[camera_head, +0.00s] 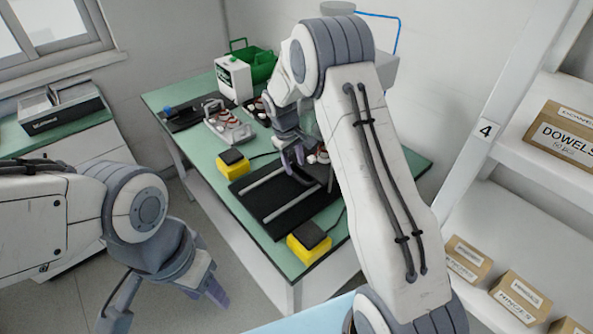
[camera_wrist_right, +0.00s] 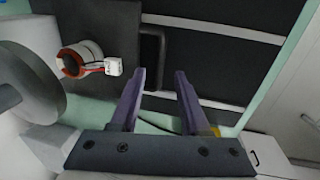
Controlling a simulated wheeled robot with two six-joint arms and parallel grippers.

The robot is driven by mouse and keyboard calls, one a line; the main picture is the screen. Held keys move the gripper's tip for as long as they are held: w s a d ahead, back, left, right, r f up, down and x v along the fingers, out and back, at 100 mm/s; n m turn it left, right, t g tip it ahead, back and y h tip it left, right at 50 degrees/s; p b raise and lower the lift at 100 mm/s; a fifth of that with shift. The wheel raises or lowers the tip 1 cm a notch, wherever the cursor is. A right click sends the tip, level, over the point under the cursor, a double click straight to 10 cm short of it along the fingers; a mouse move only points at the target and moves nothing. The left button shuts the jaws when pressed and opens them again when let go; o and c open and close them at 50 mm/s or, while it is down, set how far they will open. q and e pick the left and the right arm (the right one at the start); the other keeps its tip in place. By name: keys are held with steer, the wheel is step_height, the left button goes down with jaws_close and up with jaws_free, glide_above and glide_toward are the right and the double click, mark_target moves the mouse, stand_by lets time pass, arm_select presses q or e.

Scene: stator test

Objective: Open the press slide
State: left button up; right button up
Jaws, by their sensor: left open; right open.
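The black press base (camera_head: 268,222) with two pale rails lies on the green bench. The right wrist view shows a dark slide plate (camera_wrist_right: 112,30) carrying a white and red stator (camera_wrist_right: 80,60) with a small white connector. A black bar handle (camera_wrist_right: 162,60) stands at the plate's edge beside the rails (camera_wrist_right: 215,106). My right gripper (camera_wrist_right: 160,98) is open and empty, its fingers pointing toward the handle, apart from it as far as I can tell. In the head view it hovers over the base (camera_head: 292,157); my arm hides much of the press. My left gripper (camera_head: 168,300) is open and empty, away from the bench.
Yellow boxes with black tops stand at the base's near end (camera_head: 309,242) and far left (camera_head: 233,162). A tray with stators (camera_head: 228,128), a white container (camera_head: 233,77) and a green crate (camera_head: 262,65) are farther back. Shelves with boxes (camera_head: 565,132) stand at right.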

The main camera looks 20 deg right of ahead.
mark_target(297, 176)
steer(key=shift+w+d+f, duration=0.1)
steer(key=shift+d+f, duration=0.1)
steer(key=shift+f, duration=0.95)
steer(key=shift+w+d+f, duration=0.1)
steer(key=shift+d+f, duration=0.05)
steer(key=shift+f, duration=1)
steer(key=shift+c, duration=0.3)
jaws_close()
